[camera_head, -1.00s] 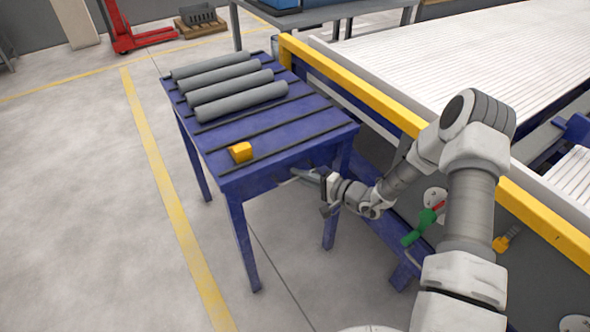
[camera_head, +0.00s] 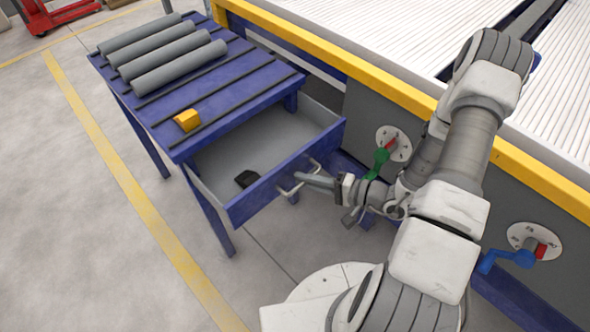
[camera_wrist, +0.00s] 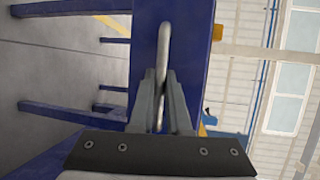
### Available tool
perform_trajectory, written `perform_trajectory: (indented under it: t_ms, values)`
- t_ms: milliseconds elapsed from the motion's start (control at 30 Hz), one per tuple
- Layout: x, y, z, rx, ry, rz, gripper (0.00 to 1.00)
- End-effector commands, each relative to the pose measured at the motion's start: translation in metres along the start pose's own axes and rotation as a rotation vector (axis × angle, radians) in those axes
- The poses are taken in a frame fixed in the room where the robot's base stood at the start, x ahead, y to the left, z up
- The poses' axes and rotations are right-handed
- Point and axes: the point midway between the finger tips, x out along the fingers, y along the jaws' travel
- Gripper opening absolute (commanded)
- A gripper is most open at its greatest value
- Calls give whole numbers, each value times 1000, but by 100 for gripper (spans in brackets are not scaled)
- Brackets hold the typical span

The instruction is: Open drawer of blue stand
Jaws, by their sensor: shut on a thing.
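The blue stand (camera_head: 250,98) is at the left of the head view. Its drawer (camera_head: 270,138) is pulled out, with its grey inside showing. A small black object (camera_head: 246,179) lies on the drawer floor near the front. A metal handle (camera_head: 289,192) is on the drawer's blue front. My gripper (camera_head: 308,179) is at this handle, with its fingers closed around it. In the wrist view the handle (camera_wrist: 163,45) runs down between the two fingertips of my gripper (camera_wrist: 163,80), against the blue drawer front (camera_wrist: 190,40).
Several grey pipes (camera_head: 180,66) and a yellow block (camera_head: 187,120) rest on the stand's top. A conveyor with a yellow rail (camera_head: 400,97) runs along the right. A green lever (camera_head: 377,163) and a blue lever (camera_head: 508,259) stick out from its side. Open floor lies at left.

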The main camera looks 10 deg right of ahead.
Motion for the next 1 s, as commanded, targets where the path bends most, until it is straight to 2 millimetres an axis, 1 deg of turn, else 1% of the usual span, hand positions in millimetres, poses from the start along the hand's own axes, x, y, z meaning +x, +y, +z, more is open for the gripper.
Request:
perform_trajectory:
  t_ms: [200,500,533,600,700,1000]
  values:
    - [-7,1,3,-1,0,-2,0]
    - [-7,1,3,-2,0,-2,0]
    - [-7,1,3,-2,0,-2,17]
    - [-7,1,2,-2,0,-2,29]
    - [-7,1,3,-2,0,-1,45]
    - [-7,1,3,-1,0,0,45]
